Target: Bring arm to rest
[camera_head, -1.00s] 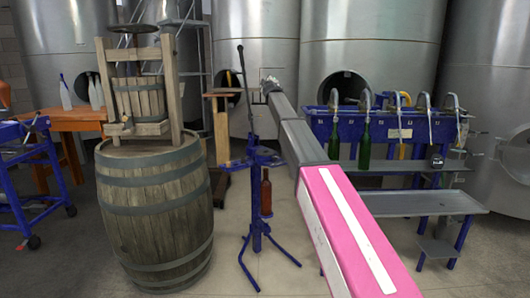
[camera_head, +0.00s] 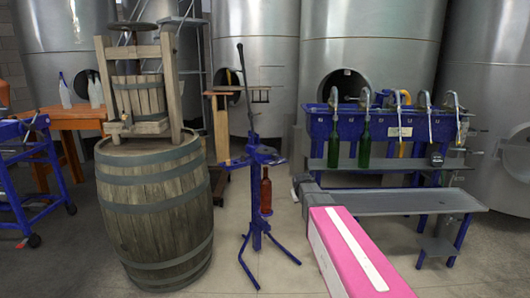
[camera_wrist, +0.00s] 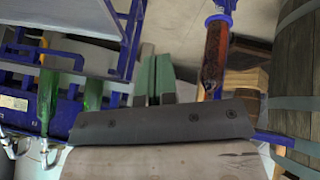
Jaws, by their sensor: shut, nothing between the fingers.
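My arm, with a pink cover on its near link, reaches up from the bottom of the head view. Its end is low in front of the blue bottle filler (camera_head: 345,128), over the floor, and looks foreshortened. In the wrist view my gripper (camera_wrist: 157,62) shows green fingers side by side, shut with nothing between them. The fingers touch nothing that I can see.
A blue corking stand (camera_head: 257,200) with a red-brown bottle (camera_head: 266,192) stands left of my arm. A barrel (camera_head: 155,222) bearing a wooden press (camera_head: 174,85) is further left. The filler's grey tray (camera_head: 400,202) is close on the right. Open floor lies between stand and arm.

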